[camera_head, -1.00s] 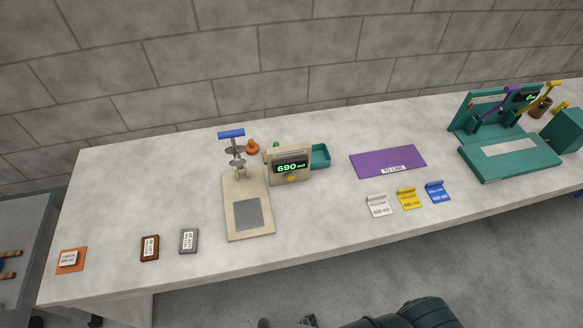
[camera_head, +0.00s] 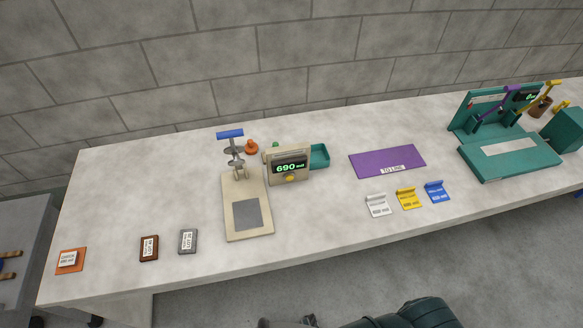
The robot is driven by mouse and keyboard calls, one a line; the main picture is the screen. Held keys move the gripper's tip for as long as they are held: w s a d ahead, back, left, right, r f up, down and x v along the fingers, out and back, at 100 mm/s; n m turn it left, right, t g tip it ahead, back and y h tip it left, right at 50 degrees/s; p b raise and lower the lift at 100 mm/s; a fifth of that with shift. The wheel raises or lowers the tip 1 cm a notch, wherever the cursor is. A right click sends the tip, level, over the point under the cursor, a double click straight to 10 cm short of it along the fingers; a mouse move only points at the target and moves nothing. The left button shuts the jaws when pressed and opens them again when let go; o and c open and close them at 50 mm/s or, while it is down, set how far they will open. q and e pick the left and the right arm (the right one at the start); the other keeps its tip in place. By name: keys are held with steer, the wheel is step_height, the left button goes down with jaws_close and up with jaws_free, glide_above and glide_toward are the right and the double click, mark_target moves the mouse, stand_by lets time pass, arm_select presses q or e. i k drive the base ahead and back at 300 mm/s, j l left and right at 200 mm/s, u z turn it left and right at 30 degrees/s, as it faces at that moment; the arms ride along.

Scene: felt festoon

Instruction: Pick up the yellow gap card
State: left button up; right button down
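The yellow gap card (camera_head: 407,198) lies near the front edge of the table, between a white card (camera_head: 378,205) on its left and a blue card (camera_head: 437,191) on its right. Each card has a raised tab at the back and a printed label on the front. A dark, rounded part of my own body shows at the bottom edge. Neither of my grippers can be made out in the view.
The grey table (camera_head: 330,222) has clear room around the cards. A purple mat (camera_head: 388,161) lies behind them. A beige gauge (camera_head: 248,210) with a 690 display (camera_head: 290,167) stands left, a teal device (camera_head: 510,156) right. Brown (camera_head: 149,248) and grey (camera_head: 188,241) blocks lie front left.

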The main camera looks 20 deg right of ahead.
mark_target(409, 199)
steer(key=z, duration=1.85)
